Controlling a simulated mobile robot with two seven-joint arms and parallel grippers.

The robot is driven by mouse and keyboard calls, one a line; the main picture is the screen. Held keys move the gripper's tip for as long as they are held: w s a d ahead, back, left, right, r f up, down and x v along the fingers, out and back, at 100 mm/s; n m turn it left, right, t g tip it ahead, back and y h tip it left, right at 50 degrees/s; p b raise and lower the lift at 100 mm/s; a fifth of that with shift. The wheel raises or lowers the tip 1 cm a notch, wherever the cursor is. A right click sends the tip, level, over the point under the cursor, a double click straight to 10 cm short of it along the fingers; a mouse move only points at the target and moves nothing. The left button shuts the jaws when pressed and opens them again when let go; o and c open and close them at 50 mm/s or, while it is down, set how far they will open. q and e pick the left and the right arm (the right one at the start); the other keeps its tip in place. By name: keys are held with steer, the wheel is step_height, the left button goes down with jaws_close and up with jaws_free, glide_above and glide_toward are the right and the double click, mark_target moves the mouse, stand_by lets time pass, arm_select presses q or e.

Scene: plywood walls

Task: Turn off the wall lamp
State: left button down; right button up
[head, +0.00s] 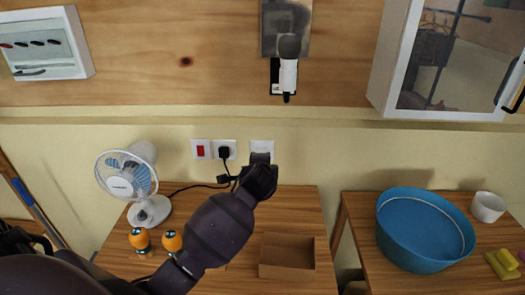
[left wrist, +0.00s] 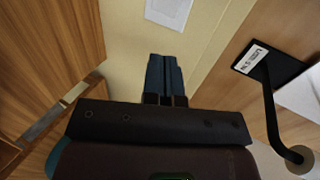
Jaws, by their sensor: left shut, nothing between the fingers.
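The wall lamp (head: 288,75) hangs on the plywood upper wall, with a white body, a dark grey head and a black bracket. A white wall plate (head: 262,146) sits below the lamp and also shows in the left wrist view (left wrist: 168,12). My left gripper (head: 261,158) is shut and empty, just in front of the plate's lower part; I cannot tell whether it touches. Its closed fingers show in the wrist view (left wrist: 165,75). My right gripper is not visible.
Left of the plate are a red switch (head: 200,149) and a socket with a black plug (head: 224,152). A fan (head: 128,178), two orange shakers and an open brown box (head: 287,271) stand on the desk. A blue basin (head: 423,255) is at right; a cabinet (head: 385,70) hangs above.

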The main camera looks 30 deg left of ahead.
arm_select(q)
glide_toward(263, 149)
step_height(263, 149, down, 4)
steer(key=w+a, duration=0.1)
steer(key=w, duration=0.1)
steer(key=shift+w+a+r, duration=0.15)
steer(key=shift+w+a, duration=0.25)
steer(key=shift+w, duration=0.1)
steer(key=shift+w+a+r, duration=0.2)
steer(key=shift+w+a, duration=0.15)
steer(key=shift+w, duration=0.15)
steer(key=shift+w+a, duration=0.3)
steer(key=shift+w, duration=0.2)
steer(key=shift+w+a, duration=0.15)
steer(key=shift+w, duration=0.1)
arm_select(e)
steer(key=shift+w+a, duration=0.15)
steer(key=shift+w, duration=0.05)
